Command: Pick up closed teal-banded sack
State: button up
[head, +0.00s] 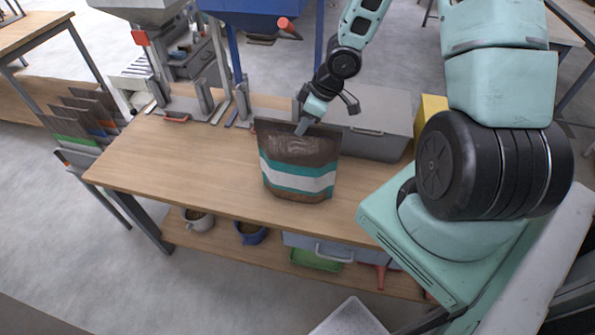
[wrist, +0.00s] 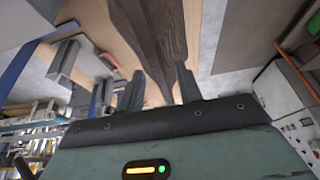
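The sack (head: 300,178), dark brown with teal and white bands, stands upright on the wooden table near its front edge. My gripper (head: 302,128) is at the sack's top edge, coming down from above. In the wrist view, my gripper (wrist: 159,86) has its two fingers apart, with the narrow brown top of the sack (wrist: 160,35) between them. Gaps show beside the sack top, so the fingers do not look shut on it. The far finger is partly hidden in the head view.
A grey bin (head: 380,135) stands close behind and right of the sack, with a yellow box (head: 430,118) beyond. Bagging machines stand at the table's back left. The table's left (head: 190,160) is clear.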

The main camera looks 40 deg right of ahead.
jog(key=x, duration=0.3)
jog(key=shift+w+a+r+b, duration=0.1)
jog(key=shift+r+b, duration=0.05)
jog(key=shift+b, duration=0.2)
jog(key=shift+w+a+f, duration=0.1)
jog(key=shift+w+f, duration=0.15)
jog(key=shift+f, duration=0.25)
jog(key=shift+f, duration=0.25)
